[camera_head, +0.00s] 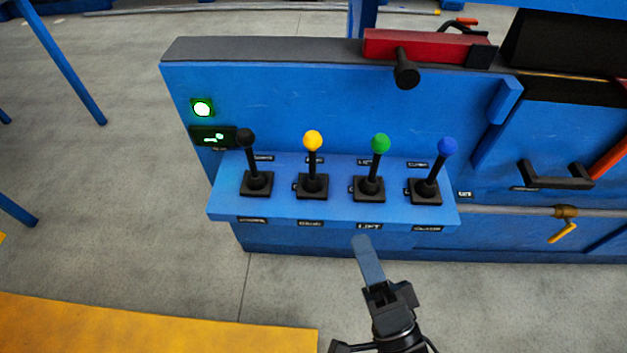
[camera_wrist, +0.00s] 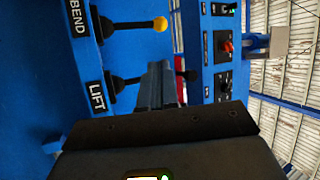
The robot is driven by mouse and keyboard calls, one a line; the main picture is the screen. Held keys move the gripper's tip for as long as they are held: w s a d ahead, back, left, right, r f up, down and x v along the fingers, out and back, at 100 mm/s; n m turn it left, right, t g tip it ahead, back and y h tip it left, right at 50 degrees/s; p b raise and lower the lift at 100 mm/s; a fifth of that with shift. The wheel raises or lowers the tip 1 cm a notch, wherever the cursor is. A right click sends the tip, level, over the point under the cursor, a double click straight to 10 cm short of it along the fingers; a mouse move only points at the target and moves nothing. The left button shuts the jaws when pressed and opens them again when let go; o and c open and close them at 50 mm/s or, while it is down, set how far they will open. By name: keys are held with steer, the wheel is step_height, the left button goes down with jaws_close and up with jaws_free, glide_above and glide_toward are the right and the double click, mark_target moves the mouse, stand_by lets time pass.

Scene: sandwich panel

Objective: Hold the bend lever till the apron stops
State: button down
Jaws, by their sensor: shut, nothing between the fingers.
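The bend lever (camera_head: 314,168) has a yellow knob and is second from the left on the blue shelf, standing roughly upright. In the wrist view, turned sideways, its yellow knob (camera_wrist: 160,24) and the BEND label (camera_wrist: 78,17) show at the top. My gripper (camera_head: 363,244) is shut and empty, in front of the shelf's front edge near the LIFT label, apart from every lever. Its closed fingers (camera_wrist: 157,85) show in the wrist view, beside the lift lever and hiding its knob. I cannot make out the apron.
The green-knobbed lift lever (camera_head: 375,168) stands right of the bend lever, with a blue-knobbed lever (camera_head: 437,172) beyond. A black-knobbed lever (camera_head: 252,165) is at the left. A green lamp (camera_head: 202,107) glows on the panel. A yellow surface (camera_head: 150,325) lies at front left.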

mark_target(315, 149)
steer(key=shift+w+a+f+y, duration=0.1)
steer(key=shift+w+a+y, duration=0.25)
steer(key=shift+a, duration=0.35)
steer(key=shift+s, duration=0.1)
steer(key=b+x, duration=0.2)
steer(key=x, duration=1.2)
steer(key=shift+f, duration=0.1)
